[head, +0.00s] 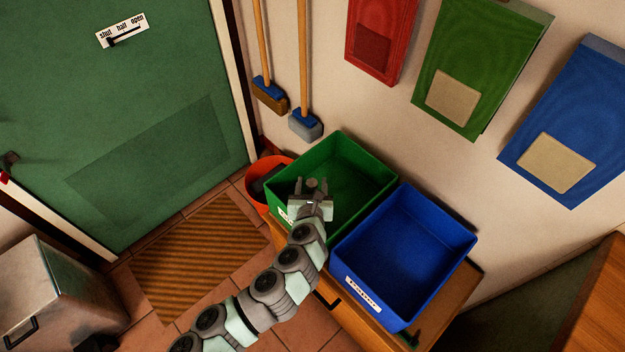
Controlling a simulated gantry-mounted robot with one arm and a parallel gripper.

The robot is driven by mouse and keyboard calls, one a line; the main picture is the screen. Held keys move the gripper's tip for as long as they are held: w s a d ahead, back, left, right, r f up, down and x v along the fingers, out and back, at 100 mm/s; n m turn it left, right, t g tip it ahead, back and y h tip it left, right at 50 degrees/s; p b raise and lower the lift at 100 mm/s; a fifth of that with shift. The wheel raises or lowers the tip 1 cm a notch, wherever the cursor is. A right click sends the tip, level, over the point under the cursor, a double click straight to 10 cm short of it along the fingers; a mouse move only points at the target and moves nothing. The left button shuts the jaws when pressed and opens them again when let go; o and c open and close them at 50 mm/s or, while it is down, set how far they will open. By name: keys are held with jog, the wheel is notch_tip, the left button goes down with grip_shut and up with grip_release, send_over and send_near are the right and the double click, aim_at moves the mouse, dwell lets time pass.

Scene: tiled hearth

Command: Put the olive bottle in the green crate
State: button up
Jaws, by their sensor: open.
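The green crate (367,170) stands on a wooden cabinet against the wall, open at the top. The part of its inside that shows looks empty; my arm hides its near left part. My gripper (312,184) is open, over the left part of the green crate, with nothing seen between its fingers. I cannot make out the olive bottle in this view. A small dark green thing (412,338) shows at the cabinet's edge below the blue crate; I cannot tell what it is.
A blue crate (405,255) with a white label stands right of the green one and looks empty. An orange-red bucket (262,176) holding something dark is at its left. Two brooms (306,125) lean behind. A metal bin (55,295) stands lower left.

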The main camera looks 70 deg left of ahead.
jog(key=p+v, duration=0.3)
jog(key=v, duration=0.7)
jog(key=shift+s+d+p, duration=0.2)
jog(key=shift+p, duration=0.15)
